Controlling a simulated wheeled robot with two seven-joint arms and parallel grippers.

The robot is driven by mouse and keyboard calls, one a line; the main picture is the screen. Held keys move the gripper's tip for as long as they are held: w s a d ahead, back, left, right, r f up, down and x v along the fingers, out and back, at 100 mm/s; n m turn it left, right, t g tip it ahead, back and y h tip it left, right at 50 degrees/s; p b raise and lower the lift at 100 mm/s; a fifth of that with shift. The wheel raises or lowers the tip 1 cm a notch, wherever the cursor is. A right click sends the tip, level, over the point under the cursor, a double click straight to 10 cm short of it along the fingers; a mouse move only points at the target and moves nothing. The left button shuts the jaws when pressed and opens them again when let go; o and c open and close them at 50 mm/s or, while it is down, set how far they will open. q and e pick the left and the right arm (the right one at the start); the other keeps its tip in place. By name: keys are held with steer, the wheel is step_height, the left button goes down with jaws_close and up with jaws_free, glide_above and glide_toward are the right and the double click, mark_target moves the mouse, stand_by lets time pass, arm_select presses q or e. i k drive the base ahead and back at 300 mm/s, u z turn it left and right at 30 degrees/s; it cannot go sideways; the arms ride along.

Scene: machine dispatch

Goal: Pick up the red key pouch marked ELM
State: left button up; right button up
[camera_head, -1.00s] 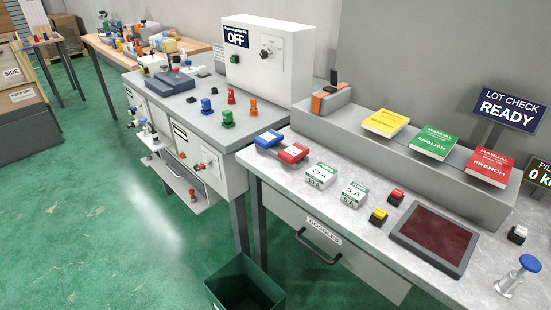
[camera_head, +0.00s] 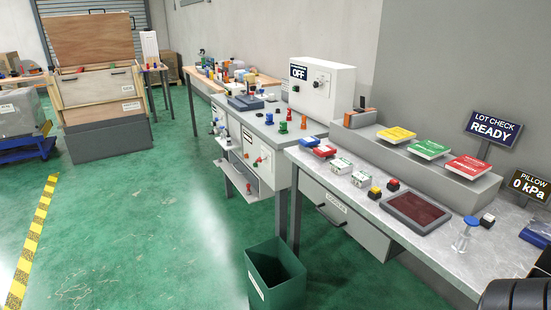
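A small red item with a white label (camera_head: 324,151), possibly the key pouch, lies at the left end of the grey-topped bench; its marking is too small to read. A similar blue item (camera_head: 309,142) lies just behind and left of it.
The bench (camera_head: 385,228) also carries white-green boxes (camera_head: 341,166), a dark red-screened tray (camera_head: 416,211) and buttons. Manuals (camera_head: 430,149) lie on a raised ledge. A green bin (camera_head: 276,280) stands on the floor. Open green floor lies left.

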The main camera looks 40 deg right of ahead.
mark_target(326, 150)
steer(key=u, duration=0.1)
steer(key=i, duration=1.5)
steer(key=z, duration=0.55)
steer(key=i, duration=1.85)
steer(key=z, duration=1.15)
